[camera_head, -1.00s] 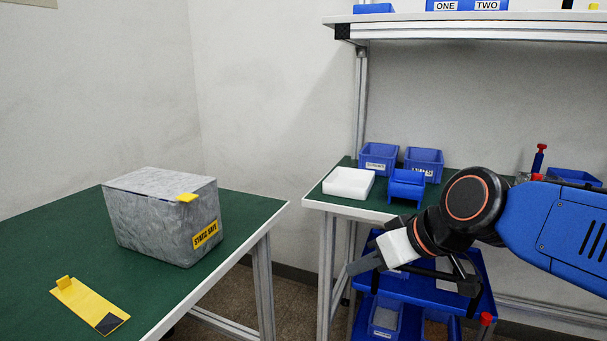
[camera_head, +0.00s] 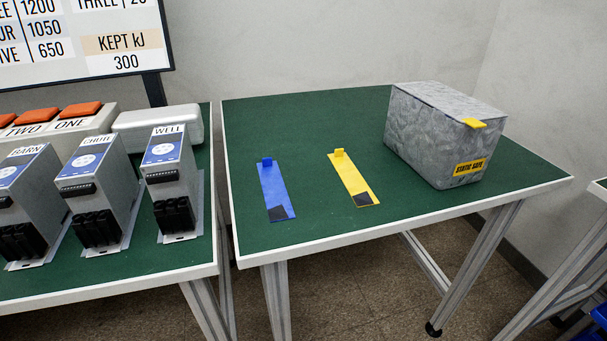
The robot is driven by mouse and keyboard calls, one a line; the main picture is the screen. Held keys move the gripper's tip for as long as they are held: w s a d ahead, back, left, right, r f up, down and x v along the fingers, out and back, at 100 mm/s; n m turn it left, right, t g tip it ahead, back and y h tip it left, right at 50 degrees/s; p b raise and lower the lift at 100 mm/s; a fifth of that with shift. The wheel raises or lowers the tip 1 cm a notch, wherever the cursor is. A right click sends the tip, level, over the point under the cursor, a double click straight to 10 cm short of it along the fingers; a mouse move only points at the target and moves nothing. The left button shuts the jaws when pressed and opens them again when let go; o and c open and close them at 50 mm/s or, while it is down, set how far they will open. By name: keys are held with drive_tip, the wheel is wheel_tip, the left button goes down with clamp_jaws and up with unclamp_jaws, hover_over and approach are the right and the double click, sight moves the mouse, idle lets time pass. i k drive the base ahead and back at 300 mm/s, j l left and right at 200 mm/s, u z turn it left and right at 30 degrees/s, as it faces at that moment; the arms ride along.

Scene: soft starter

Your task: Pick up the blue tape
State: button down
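The blue tape (camera_head: 272,189) lies flat on the green-topped table (camera_head: 310,225), left of the middle. It is a long strip with a small raised blue tab at its far end and a dark patch at its near end. A similar yellow tape (camera_head: 350,177) lies to its right, apart from it. My gripper is not in view now, so its state does not show.
A grey box (camera_head: 440,135) labelled STATIC SAFE stands at the table's right. On the adjoining left table are several grey units, including WELL (camera_head: 170,180), and a pale case (camera_head: 160,125). The green surface around the blue tape is clear.

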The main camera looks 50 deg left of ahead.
sight(279, 207)
drive_tip(key=u, duration=2.05)
drive_tip(key=k+j, duration=0.1)
drive_tip(key=j, duration=0.2)
drive_tip(key=k+j, duration=0.15)
drive_tip(key=j+u, duration=0.05)
drive_tip(key=j, duration=0.05)
